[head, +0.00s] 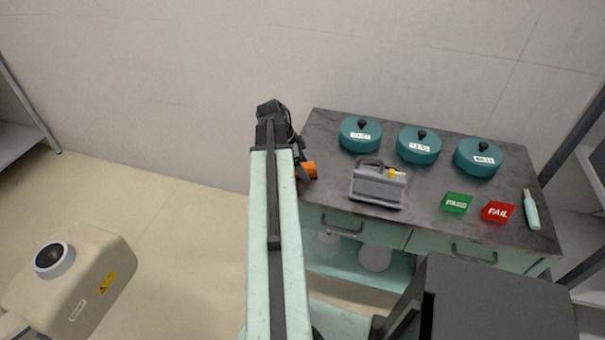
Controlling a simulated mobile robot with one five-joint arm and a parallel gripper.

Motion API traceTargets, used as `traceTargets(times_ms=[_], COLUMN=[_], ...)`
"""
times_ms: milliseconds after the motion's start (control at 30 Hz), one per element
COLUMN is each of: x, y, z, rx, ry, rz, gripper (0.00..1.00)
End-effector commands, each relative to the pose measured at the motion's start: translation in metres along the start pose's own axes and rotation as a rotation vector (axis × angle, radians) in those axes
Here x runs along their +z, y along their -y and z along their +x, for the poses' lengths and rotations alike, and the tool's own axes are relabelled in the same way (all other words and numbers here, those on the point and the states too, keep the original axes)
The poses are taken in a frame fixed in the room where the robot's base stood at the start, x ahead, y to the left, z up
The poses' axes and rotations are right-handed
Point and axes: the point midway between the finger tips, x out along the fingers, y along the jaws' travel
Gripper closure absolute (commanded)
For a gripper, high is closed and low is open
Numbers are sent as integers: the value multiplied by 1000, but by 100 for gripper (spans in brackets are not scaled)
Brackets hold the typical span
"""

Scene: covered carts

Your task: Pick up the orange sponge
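The orange sponge (309,169) shows at the left end of the dark cart top, partly hidden behind my arm. My gripper (299,165) is at the end of the arm, at the left edge of the cart top and close beside the sponge. Its fingers are mostly hidden by my own arm, so I cannot tell whether they are open or shut, or whether they touch the sponge.
The cart top (415,205) also bears a grey case (377,190), teal lidded pots (418,146), a green PASS block (457,203), a red FAIL block (498,212) and a pale teal tool (531,212). A wall stands behind. A beige machine (85,270) is at lower left.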

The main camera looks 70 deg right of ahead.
Motion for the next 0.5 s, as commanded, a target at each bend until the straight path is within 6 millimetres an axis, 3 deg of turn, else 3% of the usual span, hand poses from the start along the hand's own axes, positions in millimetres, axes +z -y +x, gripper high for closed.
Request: traceTargets(times_ms=[33, 200, 233, 267, 500], x=[0, 0, 0, 0, -1], y=[0, 0, 0, 0, 0], z=[0, 0, 0, 0, -5], rx=[0, 0, 0, 0, 0], ry=[0, 0, 0, 0, 0], rz=[0, 0, 0, 0, -1], gripper=[42, 86, 86, 93, 93])
